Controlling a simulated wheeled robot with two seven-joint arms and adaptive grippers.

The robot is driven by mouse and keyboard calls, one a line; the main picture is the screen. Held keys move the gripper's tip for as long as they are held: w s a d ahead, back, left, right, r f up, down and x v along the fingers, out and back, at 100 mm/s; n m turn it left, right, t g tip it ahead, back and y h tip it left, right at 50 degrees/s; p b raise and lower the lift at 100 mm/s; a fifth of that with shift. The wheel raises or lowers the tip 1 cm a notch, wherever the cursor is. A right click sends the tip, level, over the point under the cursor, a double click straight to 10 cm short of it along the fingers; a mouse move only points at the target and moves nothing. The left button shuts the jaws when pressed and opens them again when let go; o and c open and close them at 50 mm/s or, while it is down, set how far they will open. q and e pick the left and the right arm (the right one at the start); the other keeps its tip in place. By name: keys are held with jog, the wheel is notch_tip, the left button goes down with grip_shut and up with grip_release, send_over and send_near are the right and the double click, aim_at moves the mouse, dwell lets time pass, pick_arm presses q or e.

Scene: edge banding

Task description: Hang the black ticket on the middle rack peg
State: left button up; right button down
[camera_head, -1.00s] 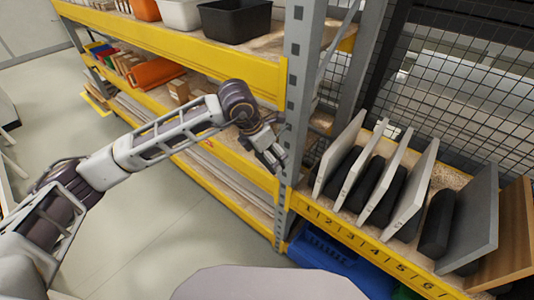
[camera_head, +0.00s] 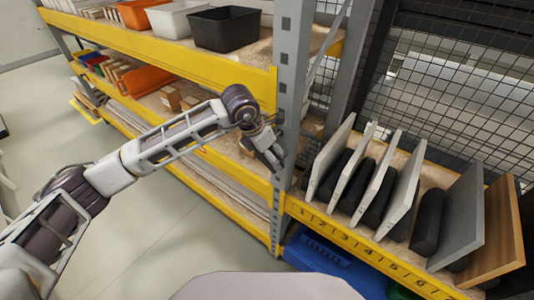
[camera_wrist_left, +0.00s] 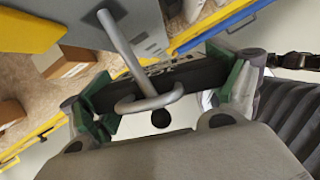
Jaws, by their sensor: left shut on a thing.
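My left gripper (camera_head: 272,158) is beside the grey upright post (camera_head: 287,110) of the yellow rack. In the left wrist view its green-padded fingers are shut on the black ticket (camera_wrist_left: 195,76), a dark flat strip seen nearly edge-on between them. A grey metal peg (camera_wrist_left: 118,45) with a curved end crosses in front of the ticket in that view. Whether the peg passes through the ticket or only overlaps it, I cannot tell. The ticket and other pegs cannot be made out in the head view. My right gripper is not in view.
The yellow shelves (camera_head: 170,50) left of the post hold bins, including a black bin (camera_head: 228,30), and small boxes. To the right, a numbered shelf (camera_head: 375,248) holds upright panels and dark rolls. A blue bin (camera_head: 325,262) is below. Wire mesh (camera_head: 450,100) stands behind.

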pick_arm(q)
jog(key=shift+w+d, duration=0.2)
jog(key=shift+w, duration=0.1)
jog(key=shift+w+d+f, duration=0.1)
jog(key=shift+w+d+f+b, duration=0.25)
jog(key=shift+w+f+b, duration=0.1)
jog(key=shift+b, duration=0.3)
jog(key=shift+f+b, duration=0.1)
jog(key=shift+b, duration=0.2)
jog(key=o, duration=0.5)
jog(key=shift+o, duration=0.2)
